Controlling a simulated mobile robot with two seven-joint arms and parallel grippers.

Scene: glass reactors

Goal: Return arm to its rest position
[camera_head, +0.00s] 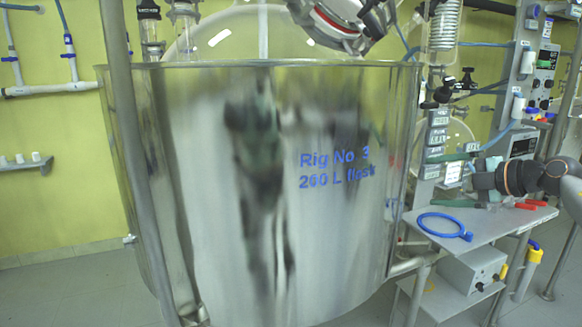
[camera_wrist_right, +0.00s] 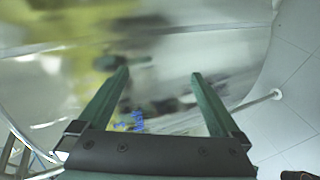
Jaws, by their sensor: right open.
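My right arm (camera_head: 535,179) comes in from the right edge in the head view. Its gripper (camera_head: 446,180) is over the small side table, its two green fingers apart and pointing left toward the steel vessel. In the right wrist view the gripper (camera_wrist_right: 161,76) is open, with nothing between its fingers. The blurred, shiny wall of the vessel fills much of the view beyond them. My left gripper is not in view.
The large steel vessel (camera_head: 240,190) marked "Rig No 3 200 L flask" fills the middle. A blue ring (camera_head: 445,234) lies on the grey side table (camera_head: 480,228), with red-handled tools (camera_head: 527,205) further right. Glassware and a control panel (camera_head: 541,75) stand behind.

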